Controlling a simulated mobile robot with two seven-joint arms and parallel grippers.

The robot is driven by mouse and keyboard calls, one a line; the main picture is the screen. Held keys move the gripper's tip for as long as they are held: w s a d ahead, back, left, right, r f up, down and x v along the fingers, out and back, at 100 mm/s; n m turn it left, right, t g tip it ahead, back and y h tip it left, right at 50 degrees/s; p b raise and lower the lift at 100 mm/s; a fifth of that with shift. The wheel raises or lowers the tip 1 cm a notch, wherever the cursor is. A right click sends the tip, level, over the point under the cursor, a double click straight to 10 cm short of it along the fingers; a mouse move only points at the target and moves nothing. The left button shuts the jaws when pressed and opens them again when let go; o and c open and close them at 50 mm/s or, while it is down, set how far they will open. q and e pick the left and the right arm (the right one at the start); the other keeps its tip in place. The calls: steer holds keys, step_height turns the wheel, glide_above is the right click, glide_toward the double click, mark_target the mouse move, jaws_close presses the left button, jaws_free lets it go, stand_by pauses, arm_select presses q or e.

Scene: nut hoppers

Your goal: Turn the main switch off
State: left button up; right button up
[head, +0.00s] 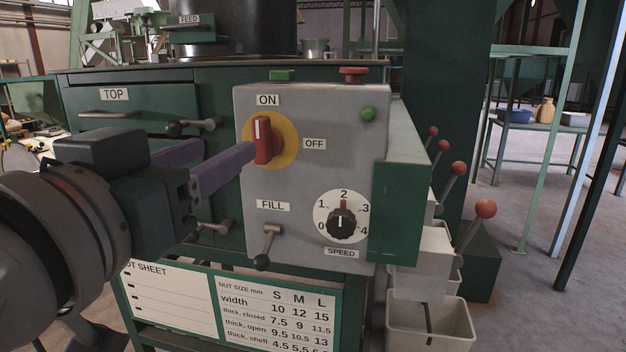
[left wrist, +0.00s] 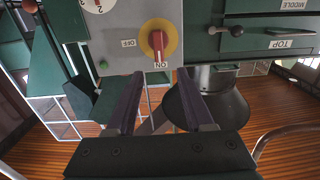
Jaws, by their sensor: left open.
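The main switch is a red handle (head: 263,140) on a yellow disc (head: 287,134) on the front of a grey control box (head: 300,185). Its handle stands upright, its white mark toward the ON label (head: 268,100). The OFF label (head: 315,144) is to its right. My left gripper (head: 232,150) is open and empty, with its purple fingers pointing at the switch. The near fingertip overlaps the disc's left edge; I cannot tell whether it touches. In the left wrist view, upside down, the handle (left wrist: 157,42) lies ahead between the finger lines. My right gripper is out of view.
Below the switch are a FILL lever (head: 268,245) and a SPEED knob (head: 342,222) set near 2. The TOP drawer (head: 140,105) is at left.

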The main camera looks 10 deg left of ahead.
mark_target(258, 131)
arm_select(q)
steer(key=w, duration=1)
steer(key=shift+d, duration=0.25)
steer(key=shift+c, duration=0.3)
jaws_close()
